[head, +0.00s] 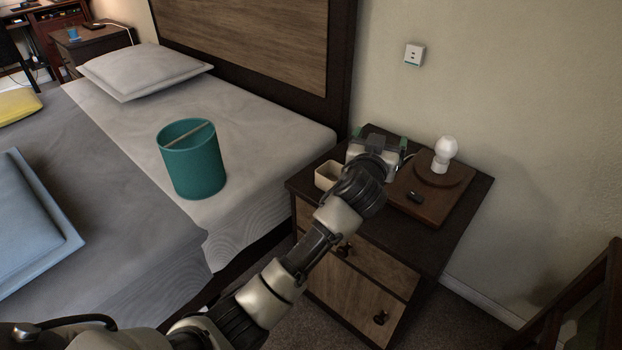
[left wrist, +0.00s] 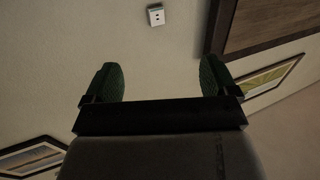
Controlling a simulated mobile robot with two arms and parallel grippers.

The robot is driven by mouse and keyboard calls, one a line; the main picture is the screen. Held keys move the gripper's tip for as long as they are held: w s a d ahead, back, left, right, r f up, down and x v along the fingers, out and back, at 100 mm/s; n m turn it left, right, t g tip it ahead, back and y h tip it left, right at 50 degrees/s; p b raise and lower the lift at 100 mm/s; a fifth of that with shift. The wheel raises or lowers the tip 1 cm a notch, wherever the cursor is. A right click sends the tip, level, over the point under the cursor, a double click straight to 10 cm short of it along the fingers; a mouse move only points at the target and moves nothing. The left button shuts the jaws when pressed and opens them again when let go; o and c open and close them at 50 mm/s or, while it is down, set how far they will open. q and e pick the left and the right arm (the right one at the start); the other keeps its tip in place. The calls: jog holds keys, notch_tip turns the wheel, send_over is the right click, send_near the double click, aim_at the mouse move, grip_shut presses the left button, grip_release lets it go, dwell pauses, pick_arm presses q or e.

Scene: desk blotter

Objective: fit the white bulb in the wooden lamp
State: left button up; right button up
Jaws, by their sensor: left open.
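The wooden lamp (head: 430,210) is a flat brown base with a round raised disc, on the nightstand. A white holder (head: 439,166) stands on the disc, and the white bulb (head: 447,146) sits on top of it, looking slightly tilted. How far the bulb is seated cannot be told. My left gripper (head: 378,140) is over the back left of the nightstand, left of the bulb and apart from it. In the left wrist view its green fingertips (left wrist: 160,78) are spread wide with nothing between them. The bulb and lamp are not in that view. My right gripper is not in view.
A small cream box (head: 328,174) stands on the nightstand (head: 468,205), left of my left gripper. A small black switch (head: 414,197) is on the lamp base. A teal bin (head: 193,165) stands on the bed. The wall (head: 520,100) rises close behind the lamp.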

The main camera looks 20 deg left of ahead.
pick_arm(q)
jog(key=w+a+f+b, duration=0.1)
jog(key=a+f, duration=0.2)
jog(key=w+a+f+b, duration=0.1)
jog(key=a+f, duration=0.3)
jog(key=w+a+f+b, duration=0.1)
jog(key=a+f+b, duration=0.1)
jog(key=a+f, duration=0.1)
jog(key=shift+w+a+f, duration=0.15)
jog(key=shift+a+f, duration=0.05)
jog(key=shift+a, duration=0.25)
jog(key=shift+f, duration=0.35)
jog(key=shift+s+r, duration=0.1)
jog(key=shift+s, duration=0.3)
